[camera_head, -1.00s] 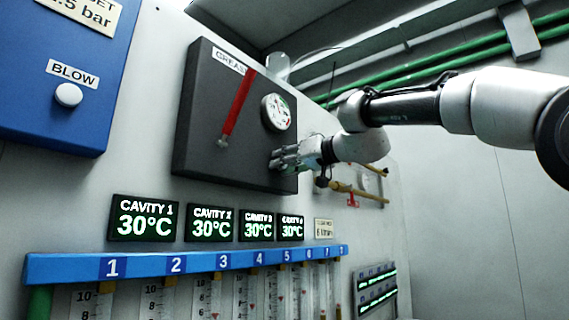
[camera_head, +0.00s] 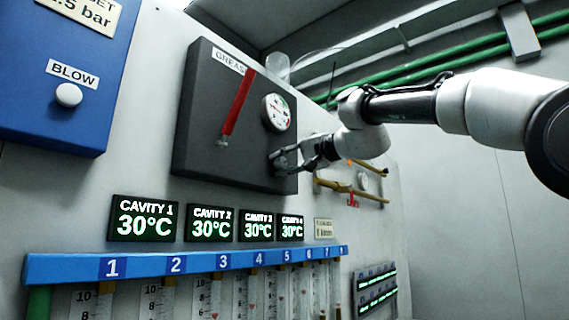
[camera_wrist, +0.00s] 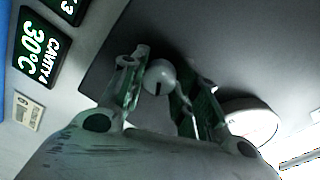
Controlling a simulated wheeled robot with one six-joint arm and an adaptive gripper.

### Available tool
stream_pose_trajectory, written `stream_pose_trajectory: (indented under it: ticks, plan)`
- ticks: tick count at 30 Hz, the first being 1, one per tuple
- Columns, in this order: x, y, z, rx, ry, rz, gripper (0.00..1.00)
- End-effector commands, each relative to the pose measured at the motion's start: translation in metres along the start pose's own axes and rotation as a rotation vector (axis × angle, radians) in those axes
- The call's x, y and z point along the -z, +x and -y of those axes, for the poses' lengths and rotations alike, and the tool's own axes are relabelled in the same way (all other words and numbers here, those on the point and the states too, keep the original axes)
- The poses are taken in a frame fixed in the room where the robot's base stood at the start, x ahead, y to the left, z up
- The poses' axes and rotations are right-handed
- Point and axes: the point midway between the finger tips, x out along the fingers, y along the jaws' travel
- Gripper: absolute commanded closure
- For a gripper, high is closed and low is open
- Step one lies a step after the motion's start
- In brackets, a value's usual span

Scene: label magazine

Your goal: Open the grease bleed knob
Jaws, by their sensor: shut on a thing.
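The dark grease unit (camera_head: 200,125) is a box on the wall, with a label starting "GREAS", a red lever (camera_head: 238,104) and a round gauge (camera_head: 276,112). In the wrist view, the bleed knob (camera_wrist: 159,77), a pale round knob with a dark slot, sits between the two fingers of my gripper (camera_wrist: 158,85). My gripper (camera_head: 281,158) is at the lower right of the box face, below the gauge, and is shut on the knob. In the head view the fingers hide the knob. The gauge also shows at the right in the wrist view (camera_wrist: 250,118).
Cavity displays (camera_head: 143,218) reading 30°C and a blue numbered manifold (camera_head: 190,262) with flow tubes lie below the box. Brass pipes with a small red handle (camera_head: 353,199) are right of my gripper. A blue panel (camera_head: 60,120) with a BLOW button stands at the left.

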Motion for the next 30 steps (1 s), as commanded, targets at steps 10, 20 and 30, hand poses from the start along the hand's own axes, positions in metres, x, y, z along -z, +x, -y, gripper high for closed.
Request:
stream_pose_trajectory:
  ticks: [10,20,30]
  plan:
    - [0.0005,0.0001,-0.0017,-0.006,0.311,0.019,0.94]
    - [0.0007,0.0001,-0.0020,-0.007,0.516,0.030,0.94]
    - [0.0004,0.0003,-0.0024,-0.009,0.595,0.036,0.94]
